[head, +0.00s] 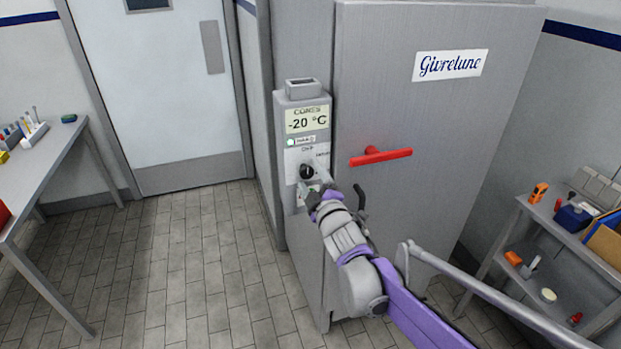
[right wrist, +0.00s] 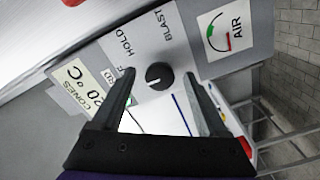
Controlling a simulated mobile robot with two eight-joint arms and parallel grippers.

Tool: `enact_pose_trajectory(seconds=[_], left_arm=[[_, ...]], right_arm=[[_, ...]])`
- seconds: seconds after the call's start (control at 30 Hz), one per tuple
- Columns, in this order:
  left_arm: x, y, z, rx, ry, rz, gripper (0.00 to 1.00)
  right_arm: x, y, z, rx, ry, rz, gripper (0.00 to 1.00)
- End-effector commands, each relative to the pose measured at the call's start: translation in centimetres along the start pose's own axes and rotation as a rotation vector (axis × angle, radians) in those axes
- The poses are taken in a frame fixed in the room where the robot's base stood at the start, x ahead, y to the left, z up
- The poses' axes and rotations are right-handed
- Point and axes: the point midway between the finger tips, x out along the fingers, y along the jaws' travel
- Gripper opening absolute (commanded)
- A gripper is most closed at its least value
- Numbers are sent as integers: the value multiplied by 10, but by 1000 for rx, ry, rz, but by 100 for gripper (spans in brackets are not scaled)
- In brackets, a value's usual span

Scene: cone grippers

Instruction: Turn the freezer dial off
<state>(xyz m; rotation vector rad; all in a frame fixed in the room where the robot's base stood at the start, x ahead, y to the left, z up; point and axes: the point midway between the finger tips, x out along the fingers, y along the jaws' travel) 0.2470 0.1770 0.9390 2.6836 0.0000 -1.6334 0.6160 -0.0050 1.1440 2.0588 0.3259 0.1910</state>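The freezer dial (head: 306,171) is a round black knob on the pale control panel (head: 292,158) left of the freezer door. In the right wrist view the dial (right wrist: 159,76) shows close up, with HOLD and BLAST printed near it and another label partly hidden by a finger. A small pale mark shows on the knob. My right gripper (head: 314,182) is at the panel, just below the dial. In the right wrist view its fingers (right wrist: 160,78) are open, one on each side of the dial, with gaps between. My left gripper is not in view.
The display (head: 307,120) above the dial reads -20 °C. A red door handle (head: 381,156) is to the right. An AIR gauge (right wrist: 219,36) is also on the panel. A grey rail (head: 480,288) crosses the lower right. Shelves (head: 545,240) stand right; floor is free left.

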Motion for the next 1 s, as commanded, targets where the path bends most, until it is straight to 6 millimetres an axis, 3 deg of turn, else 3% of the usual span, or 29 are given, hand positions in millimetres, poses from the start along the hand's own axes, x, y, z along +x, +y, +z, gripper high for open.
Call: enact_pose_trajectory(seconds=[0.27,0.7,1.0], left_arm=[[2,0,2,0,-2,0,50],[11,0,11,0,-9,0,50],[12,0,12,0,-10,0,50]], right_arm=[[-11,0,0,1,0,0,76],[-90,-1,1,0,-1,0,76],[-108,0,0,1,0,0,76]])
